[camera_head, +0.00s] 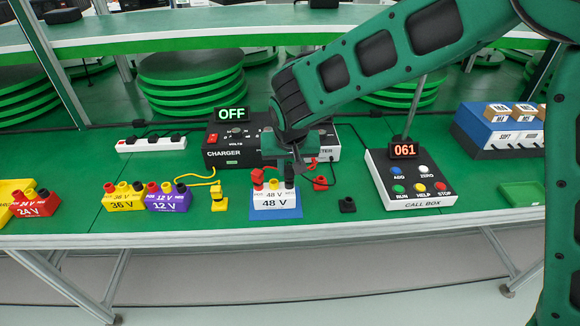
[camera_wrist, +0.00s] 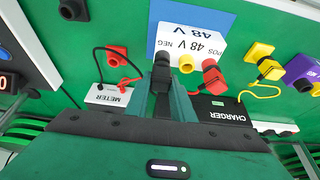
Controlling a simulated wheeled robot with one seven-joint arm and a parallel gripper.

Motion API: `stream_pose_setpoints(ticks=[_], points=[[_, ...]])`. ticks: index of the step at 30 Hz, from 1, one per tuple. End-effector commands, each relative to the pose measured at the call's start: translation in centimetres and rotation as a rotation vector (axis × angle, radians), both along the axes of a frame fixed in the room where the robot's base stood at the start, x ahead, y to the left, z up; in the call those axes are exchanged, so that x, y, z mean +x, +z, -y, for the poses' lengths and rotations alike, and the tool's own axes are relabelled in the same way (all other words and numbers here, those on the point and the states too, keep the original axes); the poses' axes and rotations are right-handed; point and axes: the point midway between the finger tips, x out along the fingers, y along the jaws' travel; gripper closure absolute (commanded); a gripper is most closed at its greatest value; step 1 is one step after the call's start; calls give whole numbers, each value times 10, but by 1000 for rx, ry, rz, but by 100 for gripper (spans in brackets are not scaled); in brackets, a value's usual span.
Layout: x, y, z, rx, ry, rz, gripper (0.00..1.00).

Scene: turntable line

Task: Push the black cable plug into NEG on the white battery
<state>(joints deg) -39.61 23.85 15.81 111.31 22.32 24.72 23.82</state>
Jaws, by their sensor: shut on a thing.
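The white 48 V battery (camera_head: 275,201) stands on a blue mat (camera_head: 290,213) at the front middle of the green table. It also shows upside down in the wrist view (camera_wrist: 190,42), with NEG printed on the side below my gripper. My gripper (camera_head: 291,160) is over the right end of the battery, shut on the black cable plug (camera_wrist: 162,77). The plug is in line with the black NEG post (camera_wrist: 162,58) and looks close to it or touching. I cannot tell whether it is seated. A red plug (camera_wrist: 213,80) is at the POS end; the yellow post (camera_wrist: 187,63) sits between.
The charger (camera_head: 232,154) reads OFF behind the battery, with the meter (camera_wrist: 108,97) beside it. A red socket (camera_head: 320,183) and a black socket (camera_head: 347,205) stand right of the battery. The call box (camera_head: 405,178) is further right; a purple 12 V battery (camera_head: 168,201) is left.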

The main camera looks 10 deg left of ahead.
Motion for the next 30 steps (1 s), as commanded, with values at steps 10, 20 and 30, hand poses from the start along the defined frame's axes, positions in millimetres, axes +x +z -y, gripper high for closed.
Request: stream_pose_setpoints(ticks=[10,20,30], points=[[0,0,0,0,0,0,96],[0,-5,0,0,0,-1,96],[0,-8,0,0,0,0,96]])
